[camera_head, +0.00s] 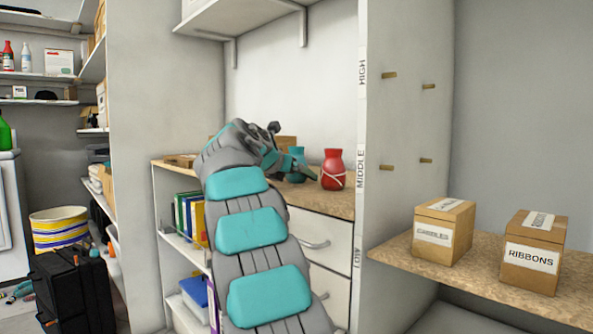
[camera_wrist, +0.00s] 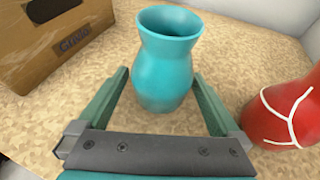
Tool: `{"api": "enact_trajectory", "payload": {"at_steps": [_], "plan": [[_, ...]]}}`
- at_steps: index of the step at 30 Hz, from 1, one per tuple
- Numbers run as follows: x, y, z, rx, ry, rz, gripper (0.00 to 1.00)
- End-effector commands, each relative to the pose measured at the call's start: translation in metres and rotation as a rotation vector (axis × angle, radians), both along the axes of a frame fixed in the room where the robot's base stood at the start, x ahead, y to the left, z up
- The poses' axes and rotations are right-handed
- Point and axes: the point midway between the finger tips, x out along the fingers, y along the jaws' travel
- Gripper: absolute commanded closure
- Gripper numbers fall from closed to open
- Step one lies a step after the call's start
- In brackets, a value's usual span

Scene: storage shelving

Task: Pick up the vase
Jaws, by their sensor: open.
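A teal vase (camera_wrist: 165,75) stands upright on the speckled counter in the wrist view. My gripper (camera_wrist: 160,88) is open, with one finger on each side of the vase's lower body. I cannot tell whether the fingers touch it. In the head view the teal vase (camera_head: 297,155) shows only in part behind my gripper. A red vase (camera_head: 333,170) with a white cord pattern stands just to the right. It also shows in the wrist view (camera_wrist: 290,108), close to my right finger.
A brown wooden crate (camera_wrist: 50,45) stands at the left on the counter (camera_head: 316,197). A wall panel (camera_head: 400,100) rises right of the red vase. A shelf (camera_head: 215,5) hangs above. Two labelled boxes (camera_head: 443,233) (camera_head: 533,254) stand on the right shelf.

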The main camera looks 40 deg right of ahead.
Motion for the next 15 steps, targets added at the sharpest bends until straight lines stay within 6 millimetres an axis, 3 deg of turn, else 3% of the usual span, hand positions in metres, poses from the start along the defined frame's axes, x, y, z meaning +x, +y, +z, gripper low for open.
{"api": "enact_trajectory", "payload": {"at_steps": [5, 15], "plan": [[-0.0003, 0.0002, 0.0012, 0.000, -0.002, 0.001, 0.00], [-0.0005, 0.0004, 0.0013, 0.000, -0.002, 0.001, 0.38]]}}
